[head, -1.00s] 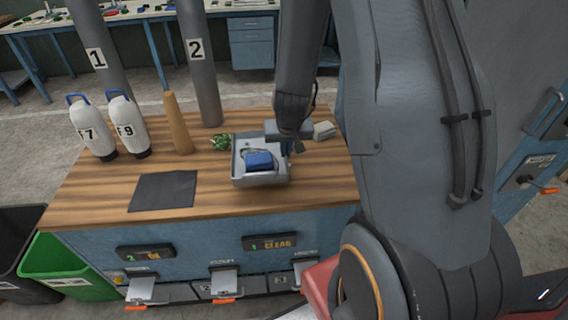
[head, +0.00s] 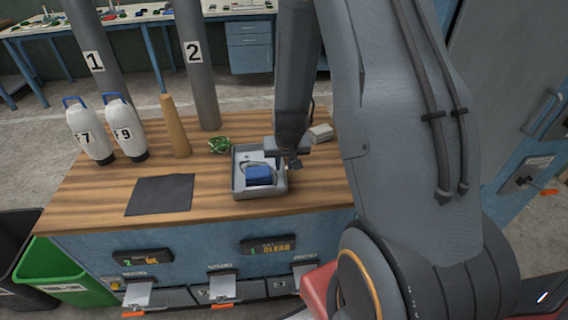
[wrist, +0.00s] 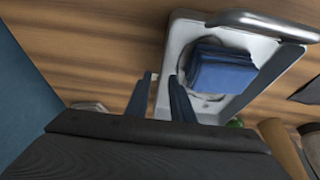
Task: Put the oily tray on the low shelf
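The oily tray (head: 239,187) is a grey, shallow tray on the wooden bench top, with a blue folded cloth (head: 258,175) inside. It also shows in the wrist view (wrist: 178,48), with a grey bar handle (wrist: 265,22) and a dark smear around the cloth. My gripper (head: 290,160) is at the tray's right side. In the wrist view its two fingers (wrist: 161,98) stand on either side of the tray's wall, and the gap is narrow. Contact of the fingers is hard to see. I cannot make out the low shelf.
A black mat (head: 160,195) lies left of the tray. A green item (head: 219,145), a wooden cone (head: 175,127), white bottles (head: 127,127) and a pale block (head: 320,133) stand around it. Grey posts (head: 197,70) rise behind. A green bin (head: 65,270) stands at left.

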